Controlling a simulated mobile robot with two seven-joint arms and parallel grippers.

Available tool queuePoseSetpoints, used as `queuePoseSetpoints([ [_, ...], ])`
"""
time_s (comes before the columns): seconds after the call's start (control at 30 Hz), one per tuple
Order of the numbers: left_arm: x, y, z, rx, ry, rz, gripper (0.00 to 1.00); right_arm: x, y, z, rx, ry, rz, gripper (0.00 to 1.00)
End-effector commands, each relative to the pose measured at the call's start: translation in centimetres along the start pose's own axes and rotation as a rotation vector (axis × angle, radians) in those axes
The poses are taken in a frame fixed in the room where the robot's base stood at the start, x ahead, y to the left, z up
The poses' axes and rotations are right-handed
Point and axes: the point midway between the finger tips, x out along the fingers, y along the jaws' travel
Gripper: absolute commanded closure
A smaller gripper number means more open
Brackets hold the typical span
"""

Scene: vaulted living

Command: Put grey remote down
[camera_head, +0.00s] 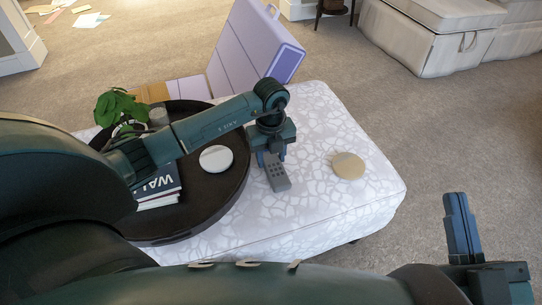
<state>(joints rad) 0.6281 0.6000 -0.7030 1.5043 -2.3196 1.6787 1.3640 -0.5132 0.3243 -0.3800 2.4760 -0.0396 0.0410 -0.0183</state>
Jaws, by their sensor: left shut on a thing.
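The grey remote (276,175) has dark buttons and is seen over the white patterned ottoman (325,120), just right of the round dark tray. My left gripper (270,155) points down over the remote's far end and is shut on it. The fingers hide that end of the remote. I cannot tell whether the remote touches the ottoman top or is slightly above it. My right gripper (462,228) is at the lower right, over the carpet and away from the ottoman. Whether its jaws are open does not show clearly.
The dark tray (230,203) holds a white disc (216,158), books (160,190), a plant (118,106) and a grey cup. A tan disc (348,165) lies on the ottoman to the right. A lilac case (255,45) stands behind.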

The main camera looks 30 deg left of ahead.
Motion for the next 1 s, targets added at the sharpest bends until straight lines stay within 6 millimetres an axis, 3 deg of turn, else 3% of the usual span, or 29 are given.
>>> queuePoseSetpoints([
  [0.1, 0.3, 0.0, 0.0, 0.0, 0.0, 0.0, 0.82, 0.0, 0.0, 0.0, -0.003, 0.004, 0.0, 1.0],
  [0.13, 0.3, 0.0, 0.0, 0.0, 0.0, 0.0, 0.56, 0.1, 0.1, 0.0, -0.005, 0.007, 0.0, 1.0],
  [0.4, 0.2, 0.0, 0.0, 0.0, 0.0, 0.0, 0.35, 0.1, 0.1, -0.1, -0.005, 0.007, 0.001, 1.0],
  [0.7, -0.3, 0.0, 0.0, 0.0, 0.0, 0.0, 0.35, 0.2, 0.1, -0.3, -0.004, 0.006, 0.001, 1.0],
  [0.77, -1.1, 0.0, 0.1, 0.0, -0.001, -0.001, 0.35, 0.3, 0.1, -0.6, 0.0, -0.001, 0.001, 1.0],
  [0.87, -3.0, -0.1, 0.1, 0.002, -0.002, -0.002, 0.35, -0.9, -0.7, 1.0, 0.063, -0.105, 0.011, 1.0],
  [1.0, -6.2, 0.0, 0.1, 0.001, -0.003, -0.002, 0.35, -1.2, -0.7, 1.2, 0.059, -0.15, 0.021, 1.0],
])
